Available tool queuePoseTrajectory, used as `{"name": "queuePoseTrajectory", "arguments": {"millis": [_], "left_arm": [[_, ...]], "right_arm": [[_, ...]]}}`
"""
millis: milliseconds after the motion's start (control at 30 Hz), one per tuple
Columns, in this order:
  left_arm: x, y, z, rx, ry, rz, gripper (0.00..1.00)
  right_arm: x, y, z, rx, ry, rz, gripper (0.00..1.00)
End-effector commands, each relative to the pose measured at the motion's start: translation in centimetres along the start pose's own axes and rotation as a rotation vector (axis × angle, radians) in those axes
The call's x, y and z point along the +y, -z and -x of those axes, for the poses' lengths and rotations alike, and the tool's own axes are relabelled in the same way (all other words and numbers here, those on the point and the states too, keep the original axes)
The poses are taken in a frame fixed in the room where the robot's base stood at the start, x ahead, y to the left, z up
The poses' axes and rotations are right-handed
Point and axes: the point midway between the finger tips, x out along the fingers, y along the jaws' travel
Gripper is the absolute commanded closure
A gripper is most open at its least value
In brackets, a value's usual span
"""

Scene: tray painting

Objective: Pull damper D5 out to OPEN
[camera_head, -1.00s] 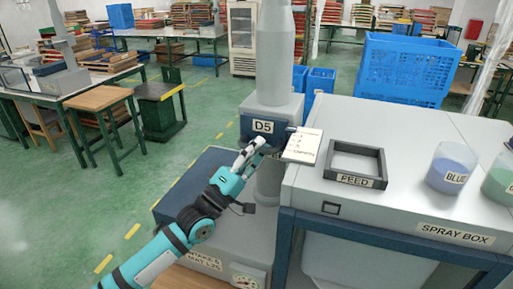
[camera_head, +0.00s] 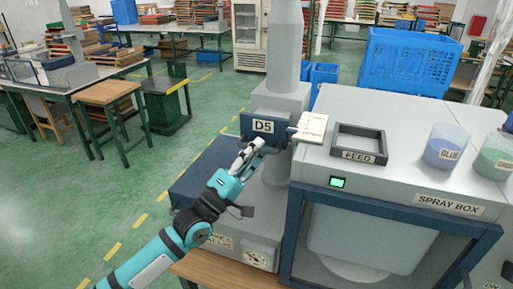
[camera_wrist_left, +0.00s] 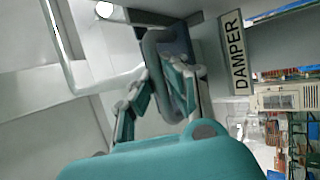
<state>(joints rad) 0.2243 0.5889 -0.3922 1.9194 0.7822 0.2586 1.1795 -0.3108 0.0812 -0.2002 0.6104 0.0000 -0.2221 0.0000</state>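The damper marked D5 (camera_head: 263,127) is a dark blue plate on the grey duct housing, left of the spray box. My left gripper (camera_head: 250,150) reaches its front from the lower left. In the left wrist view, the gripper's two fingers (camera_wrist_left: 160,92) close around a dark grey-blue loop handle (camera_wrist_left: 152,48), one on each side. A DAMPER label (camera_wrist_left: 237,52) shows to the right of the handle. In the head view the handle is mostly hidden by the fingers. My right gripper is in neither view.
A pale card (camera_head: 311,127) sticks out right of the damper. The spray box (camera_head: 400,185) fills the right side, with a lit green indicator (camera_head: 338,183), a FEED frame (camera_head: 335,143) and blue (camera_head: 440,150) and green (camera_head: 493,160) paint containers.

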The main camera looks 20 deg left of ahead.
Motion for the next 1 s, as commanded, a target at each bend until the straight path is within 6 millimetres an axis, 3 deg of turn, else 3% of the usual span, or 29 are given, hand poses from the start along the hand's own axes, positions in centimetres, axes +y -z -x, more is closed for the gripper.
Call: {"name": "queuePoseTrajectory", "arguments": {"millis": [33,100,200,300,400,467,1000], "left_arm": [[0.1,-0.2,0.0,-0.002,-0.005,0.004,0.87],[0.2,-0.1,0.0,-0.001,-0.005,0.003,0.78],[0.2,-0.1,0.0,-0.001,-0.005,0.002,0.77],[0.1,-0.1,0.0,-0.001,-0.004,0.001,0.77],[0.1,-0.1,0.2,-0.001,-0.003,0.000,0.77],[0.0,-0.1,0.6,-0.001,-0.001,-0.001,0.77],[0.0,-0.1,10.6,-0.001,-0.001,0.000,0.77]], "right_arm": [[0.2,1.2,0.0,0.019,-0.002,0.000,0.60],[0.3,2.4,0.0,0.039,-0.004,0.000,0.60],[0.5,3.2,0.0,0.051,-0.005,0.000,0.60],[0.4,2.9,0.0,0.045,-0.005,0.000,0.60],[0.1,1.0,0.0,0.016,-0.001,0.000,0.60],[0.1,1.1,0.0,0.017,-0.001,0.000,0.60],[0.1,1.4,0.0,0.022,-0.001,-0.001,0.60]]}}
